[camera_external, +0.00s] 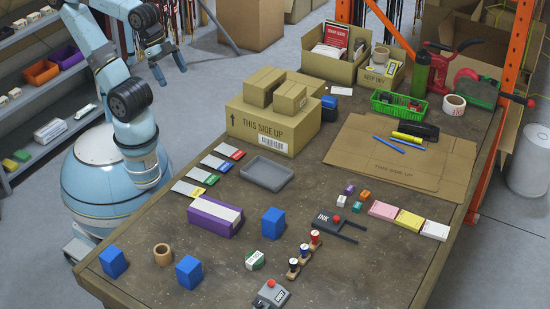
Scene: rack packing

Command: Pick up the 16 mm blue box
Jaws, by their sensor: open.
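Three plain blue boxes stand on the workbench: one at the front left corner (113,262), one at the front edge (188,272), and one nearer the middle (273,222). They look alike, and I cannot read any size on them, so I cannot tell which is the 16 mm one. My gripper (170,74) is raised at the upper left, over the floor beyond the bench's left side. Its two fingers are spread apart with nothing between them. It is well away from all three boxes.
A purple box (207,222), tan ring (162,255), grey tray (266,186) and stamps (293,267) stand near the blue boxes. Cartons (262,135) fill the back left. Flat cardboard (360,150) lies at the right. Bare bench surrounds the front boxes.

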